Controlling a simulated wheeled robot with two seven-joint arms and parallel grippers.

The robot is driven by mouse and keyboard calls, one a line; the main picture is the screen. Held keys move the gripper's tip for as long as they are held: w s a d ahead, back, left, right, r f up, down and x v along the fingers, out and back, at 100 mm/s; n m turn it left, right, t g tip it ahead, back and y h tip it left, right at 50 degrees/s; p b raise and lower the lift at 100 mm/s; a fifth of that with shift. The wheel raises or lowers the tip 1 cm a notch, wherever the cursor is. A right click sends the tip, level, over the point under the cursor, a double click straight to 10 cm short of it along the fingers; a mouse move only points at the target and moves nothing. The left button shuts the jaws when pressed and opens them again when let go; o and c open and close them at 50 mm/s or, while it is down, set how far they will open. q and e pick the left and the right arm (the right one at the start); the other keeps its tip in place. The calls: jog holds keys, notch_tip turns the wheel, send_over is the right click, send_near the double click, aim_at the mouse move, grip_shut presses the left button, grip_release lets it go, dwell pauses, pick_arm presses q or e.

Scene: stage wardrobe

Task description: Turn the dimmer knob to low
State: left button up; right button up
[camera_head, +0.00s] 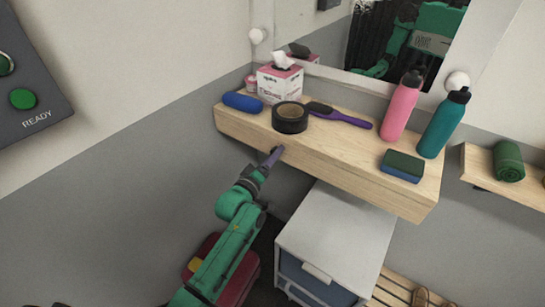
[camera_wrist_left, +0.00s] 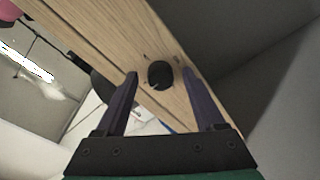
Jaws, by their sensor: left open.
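The dimmer knob (camera_wrist_left: 160,75) is a round black knob on the wooden front face of the shelf (camera_head: 330,165), with small dark marks around it. It shows in the left wrist view between my two fingers. My left gripper (camera_head: 272,157) is at the left part of the shelf's front face in the head view, where it mostly hides the knob. In the left wrist view my left gripper (camera_wrist_left: 160,74) is open, one finger on each side of the knob, with visible gaps. I cannot tell how far the fingertips are from the wood. My right gripper is not in view.
On the shelf stand a black tape roll (camera_head: 290,125), blue roll (camera_head: 243,102), tissue box (camera_head: 280,84), purple brush (camera_head: 342,116), pink bottle (camera_head: 401,105), teal bottle (camera_head: 444,123) and sponge (camera_head: 402,165). A white drawer cabinet (camera_head: 335,232) stands below. A red case (camera_head: 240,282) is beside my arm.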

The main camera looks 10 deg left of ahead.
pick_arm(q)
grip_shut()
jog(key=shift+f+m, duration=0.1)
jog(key=shift+m, duration=0.3)
jog(key=m+h+b, duration=0.1)
jog(key=m+b, duration=0.1)
jog(key=m, duration=0.7)
jog(key=m+h+b, duration=0.1)
jog(key=m+b, duration=0.1)
jog(key=m, duration=0.6)
jog(key=shift+a+f+m, duration=0.2)
jog(key=shift+m, duration=0.2)
grip_release()
